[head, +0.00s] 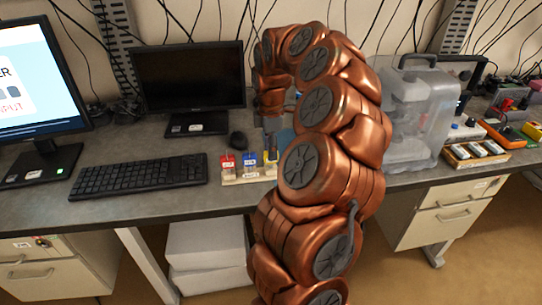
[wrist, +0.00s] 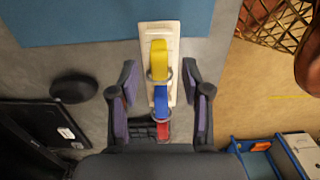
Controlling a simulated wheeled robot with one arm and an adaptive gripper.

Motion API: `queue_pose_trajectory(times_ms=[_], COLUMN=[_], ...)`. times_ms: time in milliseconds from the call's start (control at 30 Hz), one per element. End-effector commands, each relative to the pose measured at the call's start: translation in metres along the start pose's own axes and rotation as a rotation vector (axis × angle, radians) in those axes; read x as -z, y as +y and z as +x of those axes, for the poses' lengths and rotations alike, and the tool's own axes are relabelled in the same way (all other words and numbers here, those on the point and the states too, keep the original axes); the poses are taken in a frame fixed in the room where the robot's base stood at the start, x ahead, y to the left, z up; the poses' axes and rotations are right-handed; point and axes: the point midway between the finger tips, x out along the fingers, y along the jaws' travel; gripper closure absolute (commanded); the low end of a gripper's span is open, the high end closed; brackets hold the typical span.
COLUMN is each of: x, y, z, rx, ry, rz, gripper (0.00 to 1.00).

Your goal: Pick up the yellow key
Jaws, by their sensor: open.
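The yellow key (wrist: 159,60) is a tag with a metal ring at the far end of a pale rack (wrist: 173,34) in the wrist view. The blue key (wrist: 161,95) and the red key (wrist: 163,130) are in line below it. In the head view, the rack (head: 232,181) stands near the desk's front edge, with red (head: 227,162) and blue (head: 249,159) tags; the yellow key (head: 270,158) is partly hidden by my arm. My gripper (wrist: 160,66) is open and empty above the rack, its fingers either side of the row, apart from the yellow key.
A dark monitor (head: 188,76) stands behind. A clear plastic container (head: 418,110) stands right of my arm. A blue mat (wrist: 90,20) lies beyond the rack in the wrist view.

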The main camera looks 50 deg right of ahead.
Motion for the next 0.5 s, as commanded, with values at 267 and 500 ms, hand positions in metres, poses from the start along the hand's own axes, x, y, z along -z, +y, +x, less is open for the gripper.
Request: queue_pose_trajectory(times_ms=[267, 500], x=[0.0, 0.0], y=[0.0, 0.001], z=[0.022, 0.022], rx=[0.0, -0.002], ry=[-0.001, -0.001], rz=[0.001, 0.001], gripper=[0.52, 0.6])
